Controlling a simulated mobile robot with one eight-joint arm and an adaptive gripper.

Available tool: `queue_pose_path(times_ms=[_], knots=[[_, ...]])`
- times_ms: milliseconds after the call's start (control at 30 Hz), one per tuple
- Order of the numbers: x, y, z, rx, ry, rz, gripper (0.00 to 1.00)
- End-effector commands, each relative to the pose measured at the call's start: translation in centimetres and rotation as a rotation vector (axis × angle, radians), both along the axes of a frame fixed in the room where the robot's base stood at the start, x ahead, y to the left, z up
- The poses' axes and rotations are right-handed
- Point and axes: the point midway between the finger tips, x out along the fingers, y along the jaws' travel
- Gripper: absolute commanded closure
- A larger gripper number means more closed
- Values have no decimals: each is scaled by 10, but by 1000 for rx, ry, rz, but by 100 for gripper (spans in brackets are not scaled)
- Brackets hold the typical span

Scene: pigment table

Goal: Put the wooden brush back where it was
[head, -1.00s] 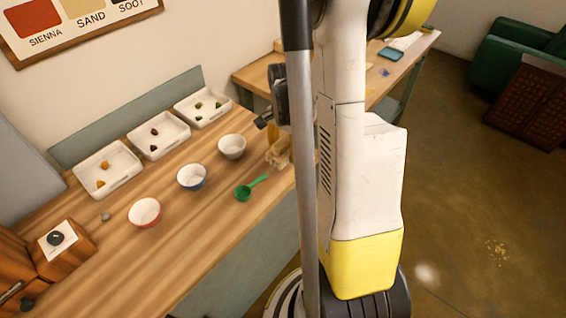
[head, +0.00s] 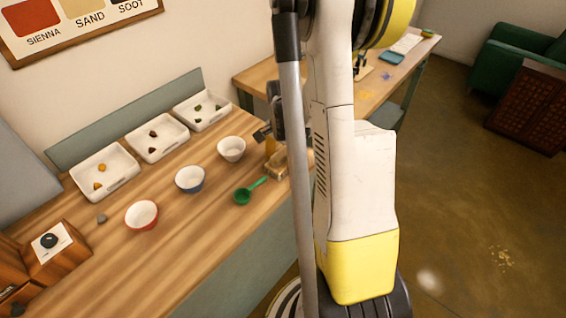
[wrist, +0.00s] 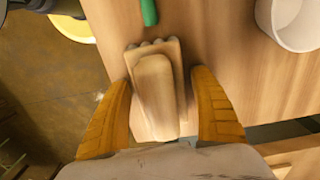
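The wooden brush (wrist: 156,90) lies between my gripper's two yellow fingers in the wrist view, its pale handle block pointing toward the palm. It is at the right front edge of the wooden table. In the head view the brush (head: 277,165) shows partly, beside my arm. My gripper (wrist: 162,78) is open around it, with a narrow gap at each side. In the head view my gripper (head: 270,146) is mostly hidden behind my arm. I cannot tell whether the brush rests fully on the table.
A green scoop (head: 243,196) lies just left of the brush. A white bowl (head: 231,149), a blue-rimmed bowl (head: 190,179) and a red-rimmed bowl (head: 141,215) stand on the table. White trays (head: 104,172) line the back. A second table (head: 253,82) stands behind.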

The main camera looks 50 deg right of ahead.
Motion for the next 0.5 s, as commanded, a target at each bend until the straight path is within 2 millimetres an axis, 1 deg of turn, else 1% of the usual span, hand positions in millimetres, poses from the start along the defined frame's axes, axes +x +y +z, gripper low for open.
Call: queue_pose_path(times_ms=[167,267,367,500], knots=[[0,0,0,0,0,0,27],[0,0,4,0,0,0,27],[0,0,17,0,0,0,27],[0,0,49,0,0,0,27]])
